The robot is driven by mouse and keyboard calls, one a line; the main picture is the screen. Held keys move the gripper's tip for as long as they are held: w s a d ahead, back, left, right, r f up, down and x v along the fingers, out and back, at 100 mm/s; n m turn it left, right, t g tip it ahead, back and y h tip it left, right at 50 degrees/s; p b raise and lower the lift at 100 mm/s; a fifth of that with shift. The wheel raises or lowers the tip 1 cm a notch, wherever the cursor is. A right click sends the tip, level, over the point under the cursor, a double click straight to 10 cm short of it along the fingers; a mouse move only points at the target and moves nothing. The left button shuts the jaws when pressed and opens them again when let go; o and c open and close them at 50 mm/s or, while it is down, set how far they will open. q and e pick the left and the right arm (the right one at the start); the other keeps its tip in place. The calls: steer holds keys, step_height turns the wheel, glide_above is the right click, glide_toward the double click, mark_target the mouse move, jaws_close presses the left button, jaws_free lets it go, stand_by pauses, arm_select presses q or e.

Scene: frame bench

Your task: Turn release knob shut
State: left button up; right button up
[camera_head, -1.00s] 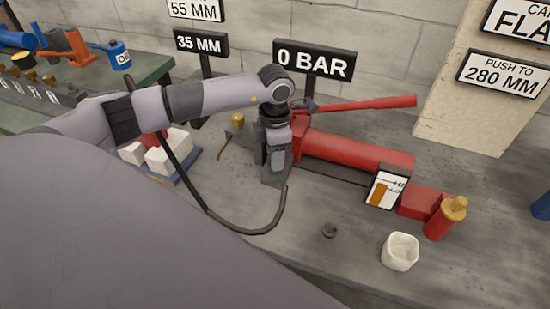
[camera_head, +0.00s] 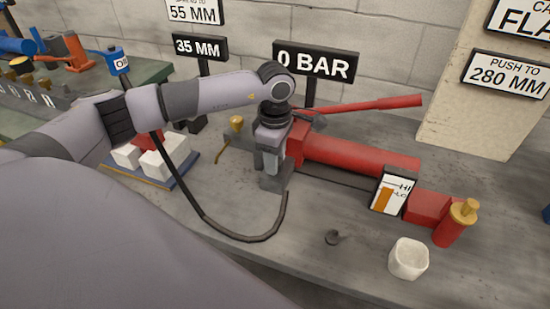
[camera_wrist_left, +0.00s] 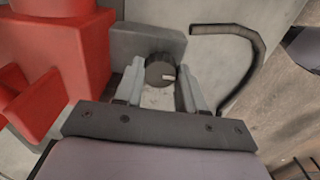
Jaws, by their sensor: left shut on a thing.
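The red hand pump (camera_head: 350,155) lies along the bench with its red lever (camera_head: 370,104) angled up to the right. In the left wrist view the release knob (camera_wrist_left: 160,70) is dark and round with a white mark, in front of a grey block (camera_wrist_left: 150,38). My left gripper (camera_head: 268,172) points down at the pump's left end. In the left wrist view its two fingers (camera_wrist_left: 158,80) are on either side of the knob, shut on it. In the head view the fingers and arm hide the knob. My right gripper is not in view.
A black hose (camera_head: 225,232) curves across the bench near the pump's left end. A "0 BAR" sign (camera_head: 314,61) stands behind. White blocks (camera_head: 165,163) lie on a blue tray at left.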

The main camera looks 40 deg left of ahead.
arm_select(q)
steer(key=shift+r, duration=0.1)
stand_by(0.3)
steer(key=o, duration=1)
steer(key=shift+o, duration=0.3)
step_height(320, 180, up, 6)
steer(key=shift+r, duration=0.55)
